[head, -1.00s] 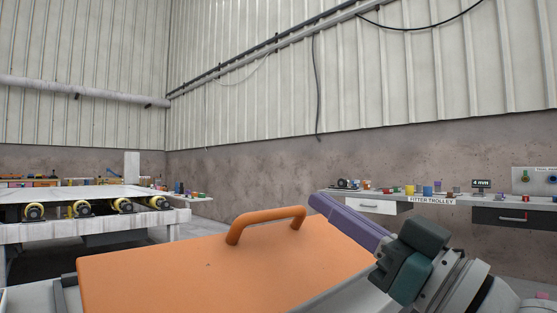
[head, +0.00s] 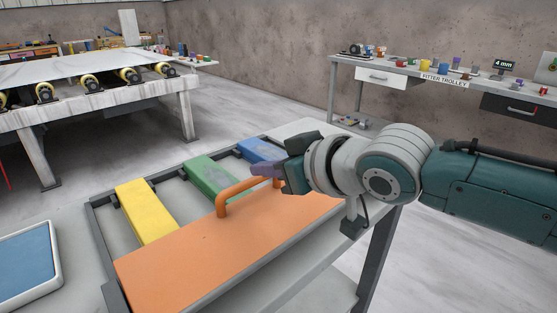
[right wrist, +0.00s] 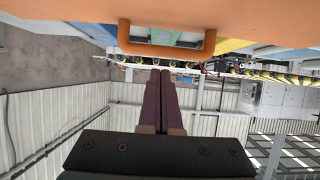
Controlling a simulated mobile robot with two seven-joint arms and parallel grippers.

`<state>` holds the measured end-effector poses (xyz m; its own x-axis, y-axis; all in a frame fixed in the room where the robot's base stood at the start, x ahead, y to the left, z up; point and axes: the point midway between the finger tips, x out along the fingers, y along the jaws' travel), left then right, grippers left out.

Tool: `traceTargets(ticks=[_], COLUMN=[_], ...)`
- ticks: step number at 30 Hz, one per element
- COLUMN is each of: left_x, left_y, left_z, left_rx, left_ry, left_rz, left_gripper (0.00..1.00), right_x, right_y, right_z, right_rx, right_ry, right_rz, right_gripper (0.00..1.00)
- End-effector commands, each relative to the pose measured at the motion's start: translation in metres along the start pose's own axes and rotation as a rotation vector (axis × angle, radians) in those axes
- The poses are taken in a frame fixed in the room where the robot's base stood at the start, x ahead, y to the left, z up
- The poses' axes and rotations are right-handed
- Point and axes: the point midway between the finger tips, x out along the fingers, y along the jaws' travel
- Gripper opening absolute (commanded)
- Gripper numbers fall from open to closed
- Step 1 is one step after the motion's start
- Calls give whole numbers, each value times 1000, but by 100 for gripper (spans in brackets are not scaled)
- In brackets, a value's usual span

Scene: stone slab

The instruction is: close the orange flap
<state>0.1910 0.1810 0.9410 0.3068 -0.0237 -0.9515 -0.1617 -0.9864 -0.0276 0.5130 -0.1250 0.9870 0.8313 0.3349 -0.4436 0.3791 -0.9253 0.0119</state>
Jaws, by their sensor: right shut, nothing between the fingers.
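The orange flap (head: 225,250) is a wide flat panel over the near part of a dark frame (head: 100,235) in the head view. Its orange bar handle (head: 238,193) stands along the far edge. Behind that edge the yellow (head: 146,211), green (head: 213,177) and blue (head: 259,151) strips show uncovered. My right gripper (head: 266,169) is shut and empty, its purple fingers by the handle's right end; contact is unclear. In the right wrist view the handle (right wrist: 124,38) hangs from the orange surface at the top, beyond the shut fingertips (right wrist: 160,73). My left gripper is not in view.
A blue-topped tray (head: 28,265) lies at the left on the grey bench. A roller table (head: 90,65) stands at the back left. The fitter trolley (head: 425,75) stands by the back wall, with open floor between.

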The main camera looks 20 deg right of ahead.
Motion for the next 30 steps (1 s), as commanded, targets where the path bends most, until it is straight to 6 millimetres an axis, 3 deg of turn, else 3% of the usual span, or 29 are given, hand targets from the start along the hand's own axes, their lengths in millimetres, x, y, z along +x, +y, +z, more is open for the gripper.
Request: traceTargets(ticks=[12,30], left_x=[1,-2], left_y=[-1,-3], left_z=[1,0], left_rx=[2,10], left_ry=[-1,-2], left_rz=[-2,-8], left_gripper=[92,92], right_x=[14,14], right_y=[0,0], right_z=[8,5], right_rx=[1,1], right_ry=[-30,-27], right_rz=[-1,-1], right_gripper=[0,0])
